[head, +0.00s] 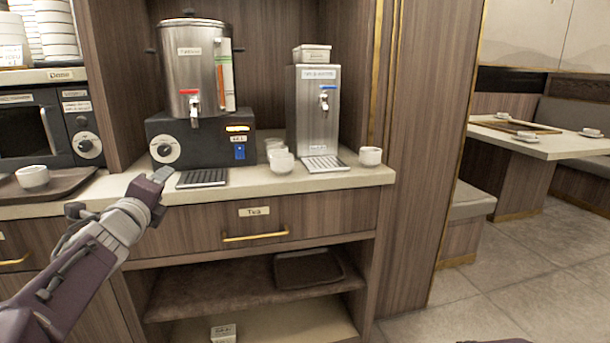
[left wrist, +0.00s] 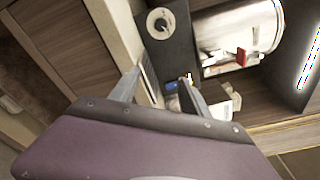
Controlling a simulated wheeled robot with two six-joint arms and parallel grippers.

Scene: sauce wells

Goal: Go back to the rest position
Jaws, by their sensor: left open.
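My left gripper (head: 158,177) is raised in front of the counter, just left of the drip tray below the tea urn. Its two fingers also show in the left wrist view (left wrist: 155,88), spread apart with nothing held between them. The steel tea urn (head: 194,68) with a red tap stands on a black heater base (head: 212,140); the urn also shows in the left wrist view (left wrist: 238,35). My right gripper is not in view.
The counter (head: 255,187) has white cups (head: 282,162), a lone cup (head: 370,156) near its right end and a steel water dispenser (head: 317,110). A brown tray (head: 70,184) holding a cup (head: 32,177) lies at left. Open floor (head: 545,260) lies at right.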

